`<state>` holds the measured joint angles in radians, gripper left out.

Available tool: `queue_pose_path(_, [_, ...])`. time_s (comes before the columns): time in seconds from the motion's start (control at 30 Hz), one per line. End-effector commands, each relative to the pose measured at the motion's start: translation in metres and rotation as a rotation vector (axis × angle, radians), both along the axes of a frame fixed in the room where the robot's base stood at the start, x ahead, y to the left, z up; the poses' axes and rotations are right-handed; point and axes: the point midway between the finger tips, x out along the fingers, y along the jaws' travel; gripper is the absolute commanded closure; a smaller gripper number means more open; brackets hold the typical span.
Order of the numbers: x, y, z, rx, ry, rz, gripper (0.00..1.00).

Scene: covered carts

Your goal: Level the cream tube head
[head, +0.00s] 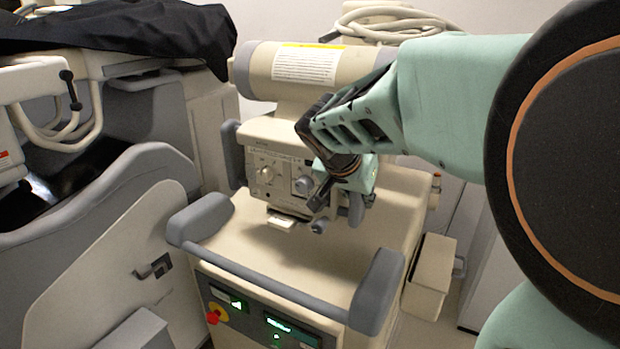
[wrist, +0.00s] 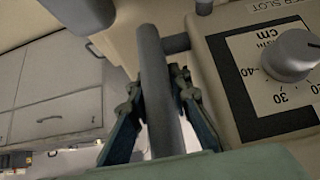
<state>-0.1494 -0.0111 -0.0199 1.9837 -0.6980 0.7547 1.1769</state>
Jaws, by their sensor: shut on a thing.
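The cream tube head (head: 345,65) is a thick cylinder with a grey left end and a white label, above a control box (head: 262,165) with dials. I cannot tell from this angle how far it is tilted. A grey handle shows on the box's left side. My gripper (head: 335,190) is at the box's right side, partly hidden by my own arm. In the wrist view, my gripper (wrist: 158,100) has its two fingers on either side of a grey bar handle (wrist: 155,60) and is shut on it. A round dial (wrist: 289,55) with a cm scale sits to the right of the handle.
The cream cart (head: 250,235) has a grey push rail (head: 270,282) and a lit panel with a red-and-yellow button (head: 213,317). A cream side box (head: 430,278) hangs at its right. Another cart (head: 110,250), with black cloth (head: 130,30) above, stands close on the left.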

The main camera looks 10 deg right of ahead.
Motion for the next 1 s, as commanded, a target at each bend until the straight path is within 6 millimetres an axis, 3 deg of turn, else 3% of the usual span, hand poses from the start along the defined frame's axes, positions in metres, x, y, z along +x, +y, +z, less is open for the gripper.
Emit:
queue_pose_path(0.4, [0.0014, -0.002, 0.0013, -0.003, -0.005, -0.001, 1.0])
queue_pose_path(0.43, [0.0014, -0.002, 0.0013, -0.003, -0.005, -0.001, 0.81])
queue_pose_path(0.5, [0.0013, -0.0018, 0.0012, -0.003, -0.005, -0.001, 0.75])
queue_pose_path(1.0, [-0.0031, 0.002, 0.0074, 0.011, 0.015, 0.0, 0.75])
